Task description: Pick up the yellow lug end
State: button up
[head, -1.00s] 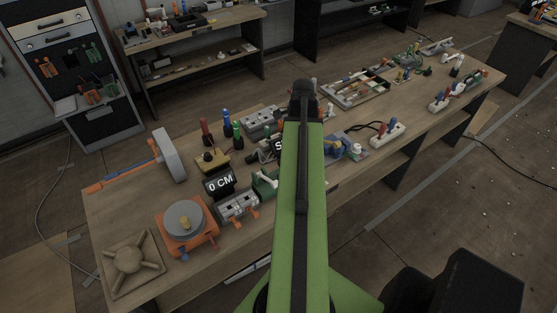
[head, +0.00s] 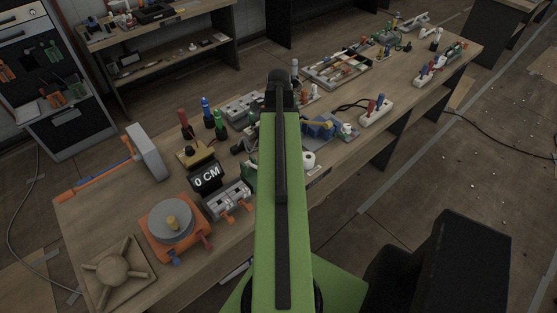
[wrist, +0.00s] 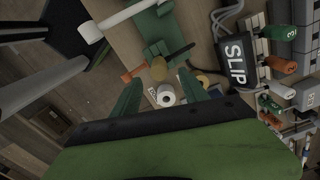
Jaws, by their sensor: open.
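My gripper (wrist: 159,90) is open in the wrist view, its two green fingers apart above the bench. A white roll (wrist: 165,95) lies between and below the fingers. A dull yellow round piece (wrist: 158,69) sits just beyond the fingertips, at the edge of a green fixture (wrist: 157,35). I cannot tell which of these, if either, is the yellow lug end. In the head view, my green arm hides the gripper and part of the bench; a yellow part (head: 322,125) shows on a blue fixture.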

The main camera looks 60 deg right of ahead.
notch_tip(320, 180, down, 10)
jog(key=b, duration=0.8)
jog(key=shift+a, duration=0.15)
jog(key=shift+r, duration=0.15)
grip_shut()
